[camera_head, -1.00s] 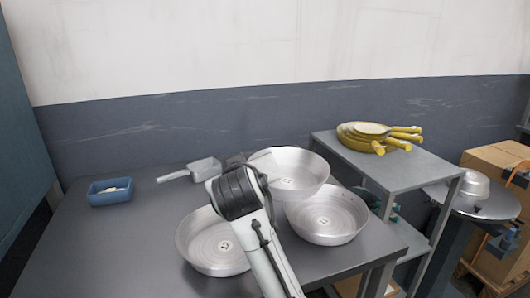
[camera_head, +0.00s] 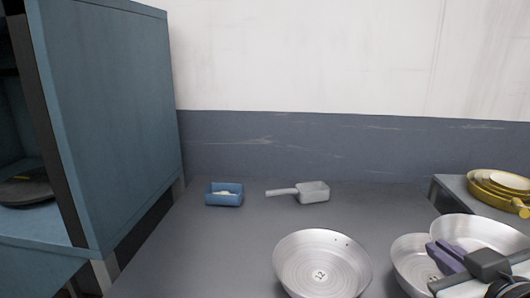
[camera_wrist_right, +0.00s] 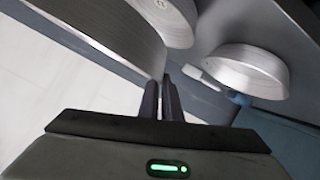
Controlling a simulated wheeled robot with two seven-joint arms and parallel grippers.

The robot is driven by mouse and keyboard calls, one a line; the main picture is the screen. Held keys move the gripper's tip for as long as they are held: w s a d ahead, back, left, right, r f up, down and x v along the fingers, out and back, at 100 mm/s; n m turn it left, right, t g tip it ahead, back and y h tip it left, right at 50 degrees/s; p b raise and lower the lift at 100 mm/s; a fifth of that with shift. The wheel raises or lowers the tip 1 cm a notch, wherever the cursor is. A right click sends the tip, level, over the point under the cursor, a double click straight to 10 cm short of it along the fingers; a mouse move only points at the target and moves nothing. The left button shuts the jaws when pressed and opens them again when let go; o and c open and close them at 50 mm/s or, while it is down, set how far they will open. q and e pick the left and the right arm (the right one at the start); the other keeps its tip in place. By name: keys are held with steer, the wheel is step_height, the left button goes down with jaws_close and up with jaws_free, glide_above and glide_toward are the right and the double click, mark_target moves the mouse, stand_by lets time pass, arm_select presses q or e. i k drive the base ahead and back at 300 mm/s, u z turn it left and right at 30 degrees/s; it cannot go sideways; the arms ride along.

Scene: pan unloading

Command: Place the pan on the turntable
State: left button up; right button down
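A shiny metal pan (camera_head: 482,232) is raised at the right of the head view, overlapping another pan behind it. My right gripper (camera_head: 452,258) is at its near rim. In the right wrist view, this pan's wall (camera_wrist_right: 90,35) fills the upper left, and the fingers (camera_wrist_right: 163,85) are close together on its rim. Two more metal pans stand on the grey table: one at the middle (camera_head: 322,264) and one partly hidden (camera_head: 410,262) under the held pan.
A blue tray (camera_head: 225,195) and a grey scoop (camera_head: 312,192) lie at the back of the table (camera_head: 215,255). A blue cabinet (camera_head: 110,110) stands at the left. Yellow pans (camera_head: 500,185) sit on a side stand at the right. The table's left part is clear.

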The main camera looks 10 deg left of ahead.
mark_target(43, 180)
steer(key=z, duration=2.05)
steer(key=k, duration=1.9)
steer(key=u, duration=2.8)
steer(key=i, duration=1)
steer(key=z, duration=0.05)
